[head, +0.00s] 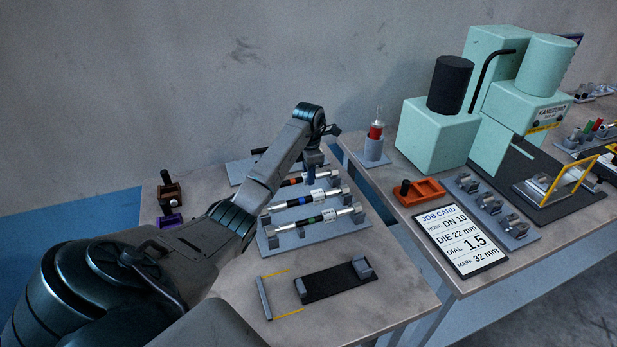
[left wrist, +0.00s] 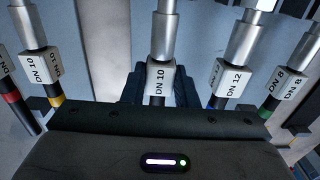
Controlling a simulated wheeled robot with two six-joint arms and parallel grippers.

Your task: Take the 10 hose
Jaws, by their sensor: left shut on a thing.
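Several labelled hoses with metal ends lie in a rack (head: 272,241) on the left table. My left gripper (head: 312,172) points down from above and is shut on the middle of a DN 10 hose (left wrist: 160,75). In the head view this hose (head: 292,182) shows an orange band; whether it is clear of the rack I cannot tell. Beside it, apart from the jaws, are another DN 10 hose (left wrist: 38,66) with a yellow band, a blue-banded DN 12 hose (left wrist: 235,70) and a green-banded DN 8 hose (left wrist: 290,80). My right gripper is not in view.
A black-based fixture (head: 330,283) lies in front of the rack. The right table holds a job card (head: 461,240) reading DN 10, an orange tray (head: 428,192), a die row (head: 491,210) and a green press (head: 437,140). A gap separates the tables.

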